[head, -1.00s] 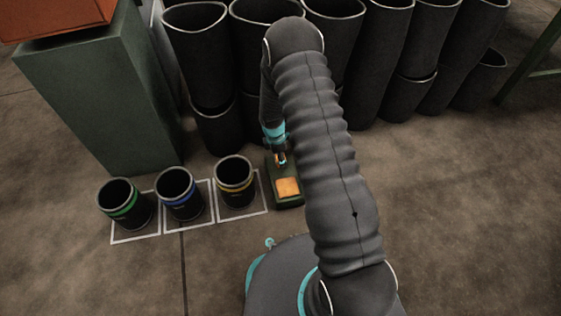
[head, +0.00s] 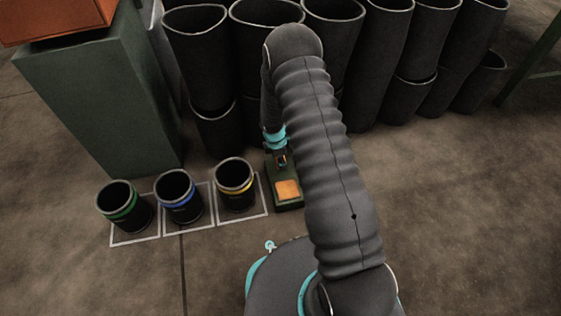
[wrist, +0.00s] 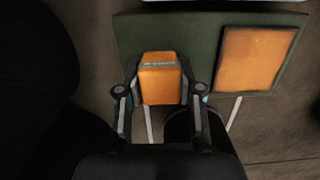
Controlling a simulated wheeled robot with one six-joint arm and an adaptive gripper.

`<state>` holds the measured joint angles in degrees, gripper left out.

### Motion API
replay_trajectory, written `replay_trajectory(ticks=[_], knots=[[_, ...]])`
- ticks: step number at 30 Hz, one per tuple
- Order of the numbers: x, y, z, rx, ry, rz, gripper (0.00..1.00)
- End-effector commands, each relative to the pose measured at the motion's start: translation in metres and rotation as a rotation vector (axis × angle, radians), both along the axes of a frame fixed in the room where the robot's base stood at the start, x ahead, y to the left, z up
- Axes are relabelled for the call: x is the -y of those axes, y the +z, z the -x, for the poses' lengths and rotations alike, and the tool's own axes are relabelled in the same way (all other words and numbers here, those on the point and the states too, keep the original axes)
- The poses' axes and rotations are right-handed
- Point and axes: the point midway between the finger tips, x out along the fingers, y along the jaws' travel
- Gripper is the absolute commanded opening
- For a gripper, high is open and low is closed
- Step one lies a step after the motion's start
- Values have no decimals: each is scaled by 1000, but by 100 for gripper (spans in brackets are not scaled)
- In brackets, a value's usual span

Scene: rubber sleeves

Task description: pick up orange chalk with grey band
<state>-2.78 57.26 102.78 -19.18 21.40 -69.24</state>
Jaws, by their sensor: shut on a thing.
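The orange chalk with a grey band (wrist: 160,84) is between the two fingers of my gripper (wrist: 160,97) in the wrist view. The fingers press on its left and right sides. The grey band runs across its far end. It is over the dark green board (wrist: 202,28); I cannot tell whether it still touches it. In the head view my gripper (head: 281,160) is at the far end of the green board (head: 290,204), and the chalk is mostly hidden there.
An orange square (head: 288,189) is on the board's near part. Black sleeves with green (head: 123,206), blue (head: 179,199) and yellow (head: 235,186) bands stand in white-outlined squares to the left. Tall black sleeves (head: 200,60) line the back. A green block (head: 100,105) is at left.

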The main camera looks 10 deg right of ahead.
Motion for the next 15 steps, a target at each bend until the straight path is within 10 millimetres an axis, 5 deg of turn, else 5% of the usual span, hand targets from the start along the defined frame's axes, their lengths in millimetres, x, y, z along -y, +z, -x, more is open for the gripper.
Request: replay_trajectory(ticks=[8,15], knots=[[0,39,-1,4,0,0,0],[22,70,46,-1,-2,0,0]])
